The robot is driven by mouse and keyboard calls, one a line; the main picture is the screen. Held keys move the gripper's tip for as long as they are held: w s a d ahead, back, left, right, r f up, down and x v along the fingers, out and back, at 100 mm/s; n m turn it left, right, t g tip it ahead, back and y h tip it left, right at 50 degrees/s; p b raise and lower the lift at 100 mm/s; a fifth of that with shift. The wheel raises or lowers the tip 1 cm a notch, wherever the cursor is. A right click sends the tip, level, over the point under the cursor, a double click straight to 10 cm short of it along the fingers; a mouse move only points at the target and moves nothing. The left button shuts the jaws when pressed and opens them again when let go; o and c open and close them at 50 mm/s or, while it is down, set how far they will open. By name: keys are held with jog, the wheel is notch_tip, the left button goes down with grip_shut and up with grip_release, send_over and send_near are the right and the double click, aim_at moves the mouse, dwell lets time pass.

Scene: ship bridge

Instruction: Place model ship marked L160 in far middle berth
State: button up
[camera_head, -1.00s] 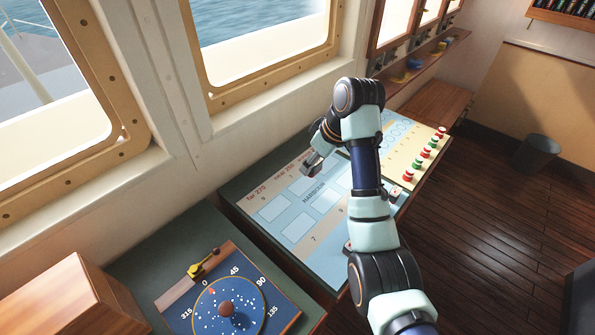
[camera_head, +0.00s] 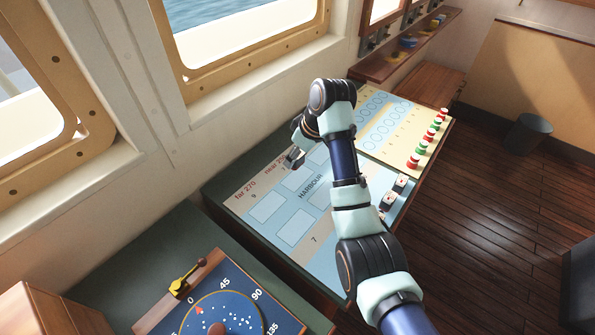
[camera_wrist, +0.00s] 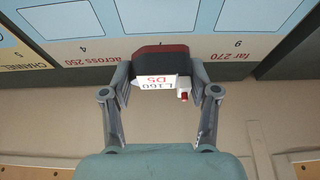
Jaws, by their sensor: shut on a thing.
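In the head view my gripper (camera_head: 294,160) is over the window side of the harbour sheet (camera_head: 322,255), by the far row of pale blue berths. The far middle berth (camera_head: 294,181) lies just below it and looks empty. The ship is hardly visible there.
Small dark-and-white pieces (camera_head: 401,184) stand at the sheet's right edge. Red and green pegs (camera_head: 422,148) line a yellow-and-blue board behind. A round blue dial (camera_head: 220,312) lies in front. The window wall (camera_head: 190,150) runs close behind the far margin.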

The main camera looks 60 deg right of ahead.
aim_at(294, 175)
jog(key=shift+f, duration=3.1)
jog(key=o, duration=1)
jog(key=shift+f, duration=0.15)
jog(key=p+v, duration=0.4)
jog(key=v, duration=0.8)
jog(key=shift+r, duration=0.2)
jog(key=shift+f, duration=0.1)
